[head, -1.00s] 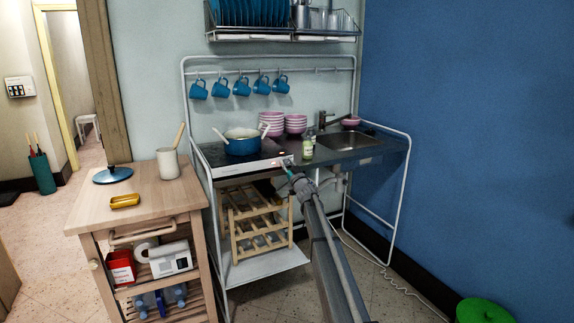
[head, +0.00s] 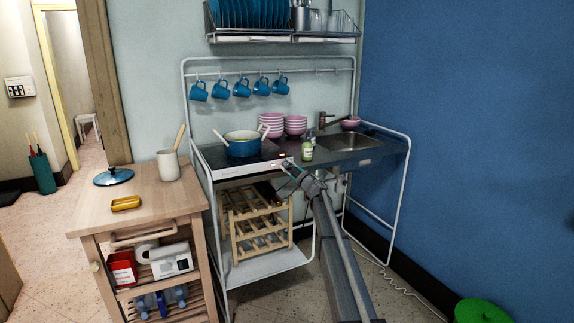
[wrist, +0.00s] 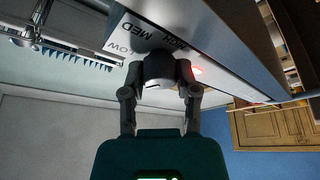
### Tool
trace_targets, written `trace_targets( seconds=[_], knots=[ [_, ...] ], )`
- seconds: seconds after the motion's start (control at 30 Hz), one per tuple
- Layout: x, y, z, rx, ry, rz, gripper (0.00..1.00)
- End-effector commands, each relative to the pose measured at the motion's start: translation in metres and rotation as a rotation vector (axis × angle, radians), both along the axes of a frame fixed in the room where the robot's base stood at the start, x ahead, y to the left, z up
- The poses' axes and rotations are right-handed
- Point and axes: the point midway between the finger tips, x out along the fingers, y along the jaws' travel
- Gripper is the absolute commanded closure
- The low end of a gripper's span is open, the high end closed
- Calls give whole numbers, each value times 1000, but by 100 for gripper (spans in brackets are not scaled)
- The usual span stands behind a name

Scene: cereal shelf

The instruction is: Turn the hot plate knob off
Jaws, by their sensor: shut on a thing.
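The hot plate (head: 215,155) is a black slab with a pale front strip on the counter of the metal kitchen rack. Its knob (wrist: 159,68) sits in the middle of the wrist view, on a front panel marked LOW, MED and HIGH. A red light (wrist: 197,70) glows beside it. My gripper (wrist: 160,90) is shut on the knob, with a finger on each side. In the head view my gripper (head: 289,167) is at the right end of the front strip, and the knob is too small to make out. The knob's pointer is hidden.
A blue pot (head: 243,143) stands on the hot plate. A green bottle (head: 307,149) stands just right of my gripper, before the sink (head: 348,142). Pink bowls (head: 272,125) are behind. A wooden cart (head: 145,200) stands to the left.

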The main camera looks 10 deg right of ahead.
Motion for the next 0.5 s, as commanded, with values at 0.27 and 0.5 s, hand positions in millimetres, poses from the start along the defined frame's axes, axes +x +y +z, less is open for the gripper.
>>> trace_targets(
  seconds=[0.27, 0.5],
  knots=[
    [2, 1, 3, -222, -73, 1, 100],
    [1, 2, 1, -342, -113, 2, 100]
  ],
)
